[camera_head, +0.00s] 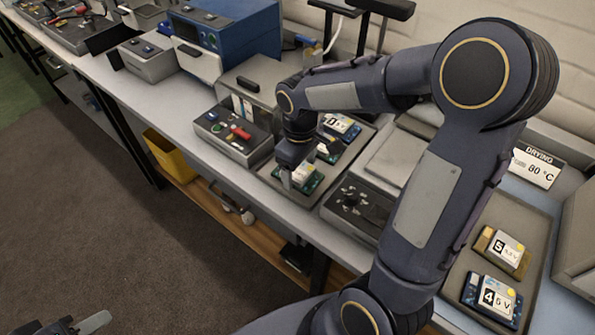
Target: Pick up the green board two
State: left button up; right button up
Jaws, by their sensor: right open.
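A green board (312,184) with a white and yellow block on top lies at the near end of a grey tray (268,171), left of centre. My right gripper (293,178) is open, pointing down right at this board, and partly covers it. I cannot tell whether the fingers touch it. Another green board (331,157) lies behind it, partly hidden by my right arm. A blue board (343,125) with a label lies at the tray's far end. I cannot read a number on the green boards. Part of my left gripper (88,323) shows at the bottom left corner.
A control box (232,138) with a red-handled knob stands left of the tray, and a black-panelled box (355,206) stands right of it. A right-hand tray (525,225) holds boards 5 (502,249) and 4 (490,299), beside a DRYING 80 °C sign (537,167).

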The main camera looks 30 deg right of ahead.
jog(key=shift+f, duration=0.35)
jog(key=shift+c, duration=0.4)
jog(key=c, duration=0.7)
